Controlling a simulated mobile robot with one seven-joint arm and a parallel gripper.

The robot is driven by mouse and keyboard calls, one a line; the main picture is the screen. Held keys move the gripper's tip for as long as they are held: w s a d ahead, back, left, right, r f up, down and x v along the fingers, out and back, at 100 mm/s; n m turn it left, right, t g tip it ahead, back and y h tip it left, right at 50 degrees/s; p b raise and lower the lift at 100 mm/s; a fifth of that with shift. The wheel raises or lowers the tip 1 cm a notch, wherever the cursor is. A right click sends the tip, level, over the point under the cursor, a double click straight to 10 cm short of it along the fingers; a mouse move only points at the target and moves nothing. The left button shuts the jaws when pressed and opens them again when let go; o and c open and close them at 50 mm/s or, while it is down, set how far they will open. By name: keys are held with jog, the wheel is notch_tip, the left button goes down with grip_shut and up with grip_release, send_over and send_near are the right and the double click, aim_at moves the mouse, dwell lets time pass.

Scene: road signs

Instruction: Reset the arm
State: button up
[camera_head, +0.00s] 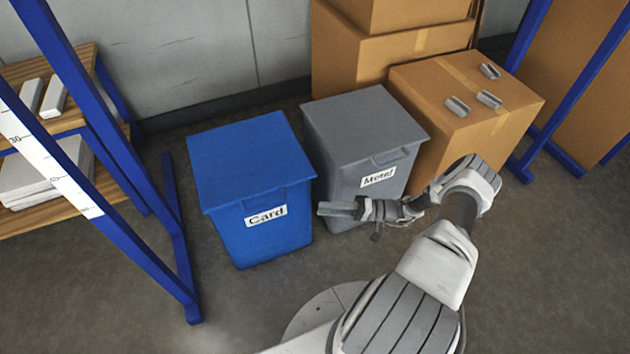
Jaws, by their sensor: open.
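My arm reaches from the bottom of the head view up to the right, then bends back left at its wrist. My gripper (338,209) points left, in front of the grey bin and beside the right side of the blue bin. It is open, and I see nothing held in it. The gap between its fingers is hard to make out at this angle.
A closed blue bin (250,158) labelled Card and a closed grey bin (364,122) labelled Metal stand by the wall. Several metal pieces (457,106) lie on a cardboard box (430,84). Blue rack posts (183,250) stand left. Floor (540,270) at right is clear.

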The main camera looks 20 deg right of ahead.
jog(key=a+r+n+g+h, duration=0.25)
jog(key=r+g+h, duration=0.3)
jog(key=r, duration=0.95)
jog(key=a+r+n+g+h, duration=0.2)
jog(key=a+r+g+h, duration=0.3)
jog(key=r, duration=1)
jog(key=s+a+r+m+t+h, duration=0.3)
jog(key=s+r+t+h, duration=0.5)
jog(key=s+r, duration=0.9)
notch_tip(320, 180, up, 25)
jog(key=n+y+p, duration=0.1)
jog(key=p, duration=2.5)
jog(key=shift+s+a+t, duration=0.25)
jog(key=shift+a+t, duration=0.05)
jog(key=shift+t, duration=0.05)
